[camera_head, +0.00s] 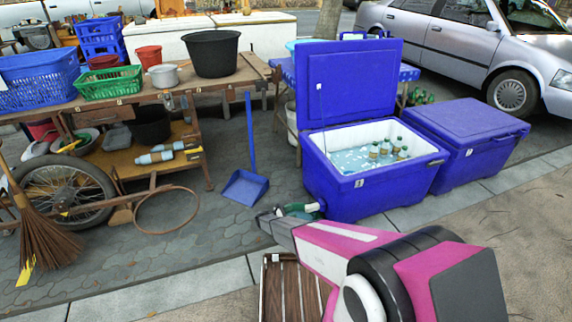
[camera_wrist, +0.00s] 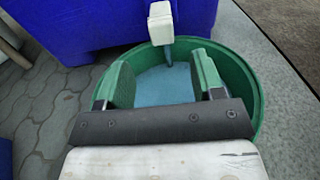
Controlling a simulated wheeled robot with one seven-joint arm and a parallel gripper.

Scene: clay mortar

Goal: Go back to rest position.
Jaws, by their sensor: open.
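My gripper (camera_wrist: 163,66) is open and empty, its two green-padded fingers spread apart in the wrist view. It is over or just in front of a round green basin (camera_wrist: 258,100) holding something blue, likely water. A white spout (camera_wrist: 160,22) on the blue cooler's wall is beyond the fingertips, with a thin bluish strand below it. In the head view my gripper (camera_head: 278,216) is low beside the front left corner of the open blue cooler (camera_head: 380,190), my pink arm reaching in from the lower right. The basin is mostly hidden there.
A closed blue cooler (camera_head: 465,125) stands right of the open one, which holds bottles and ice. A wooden slatted crate (camera_head: 275,290) is below my arm. A blue dustpan (camera_head: 245,187) and a laden wooden cart (camera_head: 150,100) are left.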

